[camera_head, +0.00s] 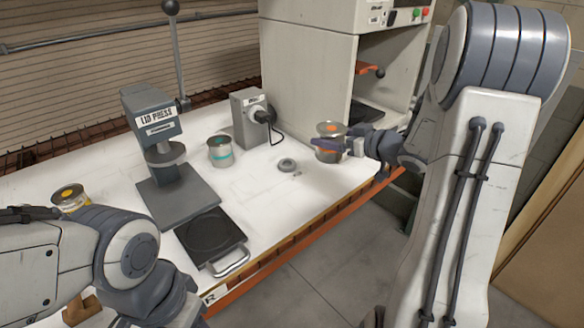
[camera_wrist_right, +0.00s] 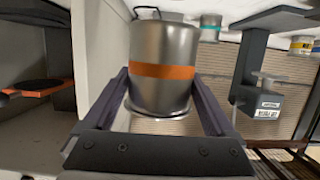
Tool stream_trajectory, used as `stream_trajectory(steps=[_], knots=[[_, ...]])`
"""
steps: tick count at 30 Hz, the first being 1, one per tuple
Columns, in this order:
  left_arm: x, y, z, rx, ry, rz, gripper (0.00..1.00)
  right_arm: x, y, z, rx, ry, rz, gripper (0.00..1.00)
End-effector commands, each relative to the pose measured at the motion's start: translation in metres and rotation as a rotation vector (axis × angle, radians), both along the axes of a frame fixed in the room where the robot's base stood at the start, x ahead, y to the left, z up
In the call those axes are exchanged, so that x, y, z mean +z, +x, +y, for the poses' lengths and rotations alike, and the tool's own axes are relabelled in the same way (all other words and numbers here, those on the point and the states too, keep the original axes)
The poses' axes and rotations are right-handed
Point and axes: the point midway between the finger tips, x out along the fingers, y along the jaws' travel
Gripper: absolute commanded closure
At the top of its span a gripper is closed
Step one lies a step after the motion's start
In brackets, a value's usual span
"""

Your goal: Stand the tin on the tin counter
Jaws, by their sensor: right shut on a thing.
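A silver tin with an orange band (camera_head: 329,129) is at the right end of the white counter (camera_head: 330,183), looking upright in the head view. My right gripper (camera_head: 328,146) comes in from the right and is shut on this tin. In the right wrist view the orange-banded tin (camera_wrist_right: 163,55) sits between the two fingers of my right gripper (camera_wrist_right: 162,88). I cannot tell whether its base touches the counter. My left arm shows at the lower left of the head view, but its gripper does not.
A grey lid press (camera_head: 165,185) stands on the counter, with a black plate (camera_head: 210,236) in front. A teal-banded tin (camera_head: 221,152), a grey box (camera_head: 250,122) and a small grey disc (camera_head: 287,165) lie beyond. A yellow-banded tin (camera_head: 70,197) is far left. A white cabinet (camera_head: 308,60) stands behind.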

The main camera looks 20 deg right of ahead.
Motion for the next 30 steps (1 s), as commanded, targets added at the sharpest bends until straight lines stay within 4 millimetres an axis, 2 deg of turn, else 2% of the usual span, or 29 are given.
stream_trajectory(steps=[5, 15, 18, 22, 26, 30], knots=[[-0.003, 0.000, 0.000, 0.000, 0.000, 0.000, 0.50, -0.015, 0.008, 0.022, 0.004, 0.003, 0.003, 0.82], [-0.008, 0.000, 0.000, 0.000, 0.000, 0.000, 0.50, -0.054, 0.034, 0.081, 0.005, 0.002, 0.003, 0.82], [-0.008, 0.000, 0.000, 0.000, 0.000, 0.000, 0.50, -0.061, 0.040, 0.093, 0.004, 0.002, 0.002, 0.82], [-0.008, 0.000, 0.000, 0.000, 0.000, 0.000, 0.50, -0.067, 0.044, 0.104, 0.004, 0.000, 0.000, 0.82], [-0.008, 0.000, 0.000, 0.000, 0.000, 0.000, 0.50, -0.073, 0.045, 0.106, 0.002, 0.000, 0.001, 0.82], [-0.008, 0.000, 0.000, 0.000, 0.000, 0.000, 0.50, -0.091, 0.045, 0.105, 0.000, 0.002, 0.004, 0.82]])
